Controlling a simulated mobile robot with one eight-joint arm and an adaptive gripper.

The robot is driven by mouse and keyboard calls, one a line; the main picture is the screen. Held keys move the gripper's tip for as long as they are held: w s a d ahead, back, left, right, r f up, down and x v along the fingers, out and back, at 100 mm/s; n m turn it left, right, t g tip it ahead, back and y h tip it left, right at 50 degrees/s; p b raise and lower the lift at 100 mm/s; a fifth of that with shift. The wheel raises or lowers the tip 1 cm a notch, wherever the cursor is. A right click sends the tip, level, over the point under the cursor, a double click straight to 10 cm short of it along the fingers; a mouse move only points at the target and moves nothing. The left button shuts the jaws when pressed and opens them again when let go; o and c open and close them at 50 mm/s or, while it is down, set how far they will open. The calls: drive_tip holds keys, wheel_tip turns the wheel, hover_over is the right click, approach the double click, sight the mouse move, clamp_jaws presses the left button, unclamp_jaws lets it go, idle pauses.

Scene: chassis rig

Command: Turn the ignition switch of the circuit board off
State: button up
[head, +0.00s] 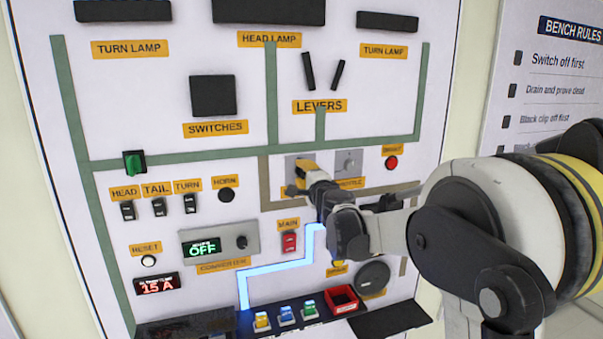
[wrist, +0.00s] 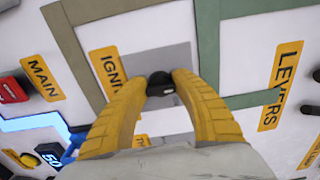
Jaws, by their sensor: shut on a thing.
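The circuit board (head: 120,80) is a white upright panel in front of me. The ignition switch (wrist: 160,82) is a small dark knob on a grey plate, beside an orange label (wrist: 112,70) of which "IGNI" can be read. My gripper (wrist: 161,88) has its two yellow fingers closed on the knob from both sides. In the head view my gripper (head: 308,172) is at the grey ignition plate (head: 293,163), and my wrist hides the knob and most of its label. Which way the knob is turned cannot be told.
The throttle plate (head: 348,163) sits just right of the ignition. A display (head: 203,249) reads OFF. Several small coloured items and a red bin (head: 343,299) stand on the ledge.

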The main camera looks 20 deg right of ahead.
idle(0.3)
drive_tip(key=o, duration=1.2)
drive_tip(key=shift+c, duration=0.2)
drive_tip(key=s, duration=1.2)
